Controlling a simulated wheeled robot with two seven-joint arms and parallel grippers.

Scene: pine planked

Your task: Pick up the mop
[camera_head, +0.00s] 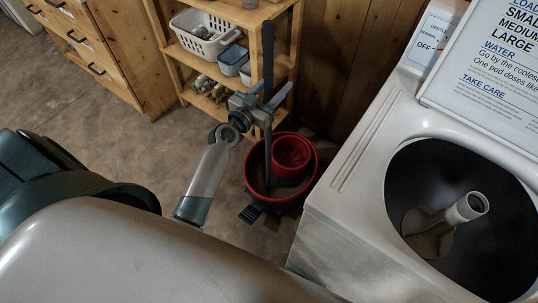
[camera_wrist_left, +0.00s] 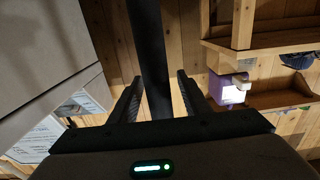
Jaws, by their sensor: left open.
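The mop is a dark upright pole (camera_head: 268,60) whose lower end goes down into a red bucket (camera_head: 250,178) on the floor. The mop's head is hidden inside the bucket. My left gripper (camera_head: 270,103) is at the pole, well above the bucket. In the left wrist view the pole (camera_wrist_left: 150,50) runs between the two open fingers of my left gripper (camera_wrist_left: 160,95), with visible gaps beside it. My right gripper is in neither view.
A white top-loading washer (camera_head: 350,200) with an open lid stands right of the bucket. A wooden shelf (camera_head: 225,75) with a white basket (camera_head: 205,33) is behind the pole. Wooden drawers (camera_head: 110,50) are at the upper left. Floor left of the bucket is clear.

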